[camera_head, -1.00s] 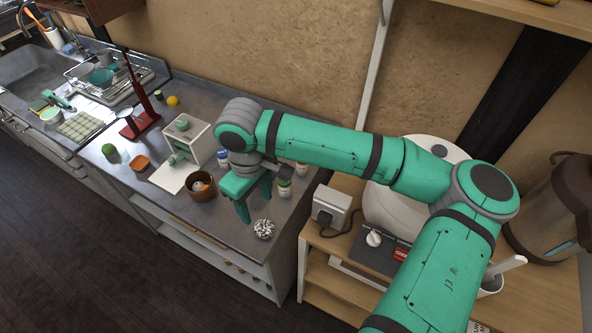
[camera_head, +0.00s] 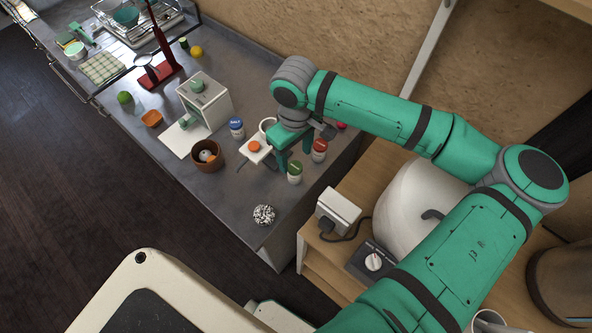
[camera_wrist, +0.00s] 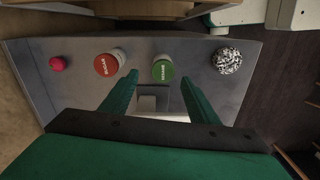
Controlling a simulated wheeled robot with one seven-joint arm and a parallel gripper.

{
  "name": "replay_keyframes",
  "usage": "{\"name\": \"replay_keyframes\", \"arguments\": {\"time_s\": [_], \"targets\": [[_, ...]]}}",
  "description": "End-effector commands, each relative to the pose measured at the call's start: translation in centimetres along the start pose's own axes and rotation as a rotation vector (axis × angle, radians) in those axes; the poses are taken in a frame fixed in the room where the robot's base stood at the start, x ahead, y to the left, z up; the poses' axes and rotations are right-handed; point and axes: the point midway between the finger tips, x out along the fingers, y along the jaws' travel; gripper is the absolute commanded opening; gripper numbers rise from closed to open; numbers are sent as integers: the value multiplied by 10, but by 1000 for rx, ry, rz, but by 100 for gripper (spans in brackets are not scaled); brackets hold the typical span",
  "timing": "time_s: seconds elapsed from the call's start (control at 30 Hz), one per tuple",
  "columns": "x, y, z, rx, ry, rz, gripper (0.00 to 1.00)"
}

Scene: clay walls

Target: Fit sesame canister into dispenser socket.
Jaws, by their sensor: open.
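The green-lidded canister (camera_head: 295,172) stands upright on the grey counter; its lid in the wrist view (camera_wrist: 163,70) carries small white print that looks like SESAME. My gripper (camera_head: 294,152) is open and empty just behind it. In the wrist view its fingertips (camera_wrist: 158,80) point towards the green lid, one to each side; I cannot tell the height gap. A white box-shaped unit with green knobs (camera_head: 217,96), probably the dispenser, stands further left on the counter. I cannot make out its socket.
A red-lidded canister (camera_head: 319,150) stands close right of my gripper, a blue-lidded one (camera_head: 237,127) to the left.

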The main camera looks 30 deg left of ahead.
Motion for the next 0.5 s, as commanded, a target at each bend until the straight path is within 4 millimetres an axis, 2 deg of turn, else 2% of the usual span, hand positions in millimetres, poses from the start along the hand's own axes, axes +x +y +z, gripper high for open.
{"name": "replay_keyframes", "arguments": {"time_s": [0.17, 0.5], "targets": [[10, -2, 0, -3, -1, 0, 55], [52, -5, 4, -2, -1, 0, 55]]}}
